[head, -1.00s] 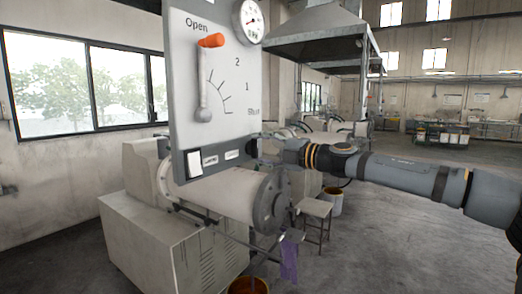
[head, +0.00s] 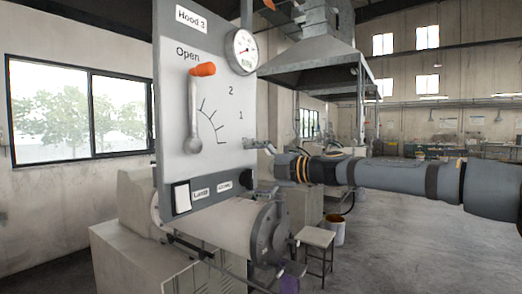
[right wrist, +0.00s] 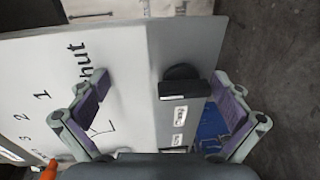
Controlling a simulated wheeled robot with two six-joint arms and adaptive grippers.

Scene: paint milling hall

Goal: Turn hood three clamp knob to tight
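The hood three panel (head: 210,110) stands upright at the left centre of the head view. A black knob (head: 251,173) shows at the right edge of its lower grey strip. The right wrist view shows the knob (right wrist: 182,82) from close by, seen at a slant, so its setting cannot be read. My right gripper (head: 258,150) is at the panel's right edge, just above the knob. In the right wrist view my right gripper (right wrist: 165,88) is open and empty, its purple-padded fingers apart with the knob visible in the gap. Contact is not visible. My left gripper is out of view.
The panel has a lever with an orange handle (head: 202,69) at Open, a round gauge (head: 242,50) and a white switch (head: 181,197). A pale cylinder (head: 225,222) lies below. A stool (head: 317,240) and a bucket (head: 336,230) stand behind; open floor lies right.

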